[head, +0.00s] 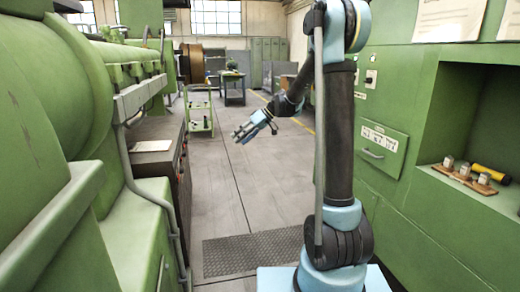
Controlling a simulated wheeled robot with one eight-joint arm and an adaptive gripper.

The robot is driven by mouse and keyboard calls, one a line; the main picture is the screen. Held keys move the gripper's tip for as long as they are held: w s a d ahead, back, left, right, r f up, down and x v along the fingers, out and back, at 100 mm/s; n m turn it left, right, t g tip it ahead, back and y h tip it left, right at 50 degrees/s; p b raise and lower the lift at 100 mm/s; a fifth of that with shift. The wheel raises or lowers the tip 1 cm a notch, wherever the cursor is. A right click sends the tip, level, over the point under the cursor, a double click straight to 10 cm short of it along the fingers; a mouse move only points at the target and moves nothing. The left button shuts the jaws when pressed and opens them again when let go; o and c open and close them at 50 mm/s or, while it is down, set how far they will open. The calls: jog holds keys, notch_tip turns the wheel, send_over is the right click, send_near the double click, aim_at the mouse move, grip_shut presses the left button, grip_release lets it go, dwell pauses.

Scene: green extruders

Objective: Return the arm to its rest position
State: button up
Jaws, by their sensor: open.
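My gripper (240,134) is at the end of my arm, left of my column, in the middle of the head view. Its dark fingers point left and are apart, with nothing between them. It hangs in free air above the grey floor, clear of the machines on both sides. My arm (295,95) is bent, and part of it is hidden behind my column.
A green extruder (40,110) fills the left side. The floor aisle (220,190) between is clear; a green cart (200,112) stands further back.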

jog(key=s+d+f+m+t+h, duration=0.1)
jog(key=s+d+m+h, duration=0.2)
jog(key=s+d, duration=0.65)
jog(key=s+d+f+m+h, duration=0.1)
jog(key=s+d+m+h, duration=0.15)
jog(key=s+d, duration=0.7)
jog(key=s+d+f+m+h, duration=0.2)
jog(key=s+d+f, duration=0.2)
jog(key=s, duration=0.6)
jog(key=s+d+f+m+t+h, duration=0.1)
jog(key=s+d+f+m+h, duration=0.1)
jog(key=s+f, duration=0.4)
jog(key=s+d+m, duration=0.1)
jog(key=s+d, duration=0.1)
jog(key=s, duration=0.2)
jog(key=shift+s+d+f, duration=0.2)
jog(key=shift+s+f, duration=0.1)
jog(key=shift+w+f, duration=0.2)
jog(key=shift+w, duration=0.25)
